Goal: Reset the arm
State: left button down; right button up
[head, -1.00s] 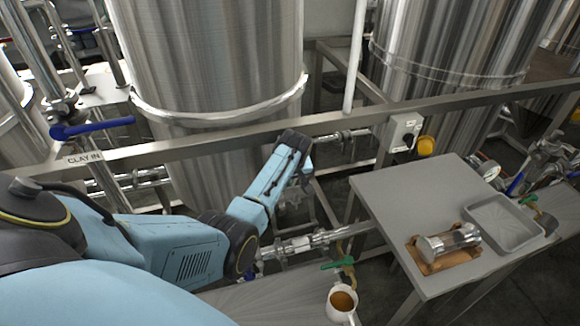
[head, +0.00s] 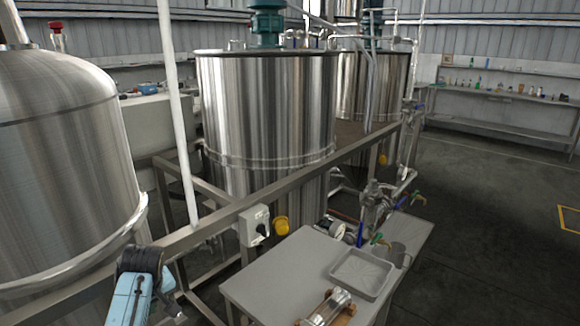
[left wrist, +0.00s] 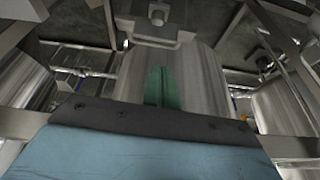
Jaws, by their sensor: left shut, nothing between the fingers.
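My left arm comes in at the lower left of the head view, where its light blue link and black end section show in front of the metal rail. My left gripper (left wrist: 162,88) shows in the left wrist view as two green fingers lying together, shut and empty. Beyond the fingers is a steel tank surface. In the head view the fingertips cannot be made out. My right gripper is in neither view.
A grey table (head: 262,284) stands at the lower middle, bearing a shallow tray (head: 350,272) and a clear metal-capped cylinder (head: 329,308). A switch box (head: 253,225) sits on the rail (head: 218,217). Tall steel tanks (head: 268,110) stand behind it. Open floor lies at the right.

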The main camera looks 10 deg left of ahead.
pick_arm(q)
jog(key=s+d+f+m+t, duration=0.1)
jog(key=s+d+f+m, duration=0.25)
jog(key=s, duration=0.45)
jog(key=s+d+f+m, duration=0.2)
jog(key=s+d+m, duration=0.2)
jog(key=s, duration=0.4)
jog(key=s+d+r+m+h, duration=0.2)
jog(key=s+d, duration=0.2)
jog(key=s, duration=0.3)
jog(key=s+d+r+m+h, duration=0.1)
jog(key=s+d+m+h, duration=0.15)
jog(key=s+d, duration=0.35)
notch_tip(320, 180, down, 25)
jog(key=s+a+g+y+b, duration=0.1)
jog(key=s+a, duration=0.1)
jog(key=s+a+f+g+b, duration=0.1)
jog(key=s+a+f, duration=0.1)
jog(key=s+f, duration=1.4)
jog(key=shift+s+a+f+m, duration=0.2)
jog(key=shift+s+a+m, duration=0.1)
jog(key=shift+m, duration=0.1)
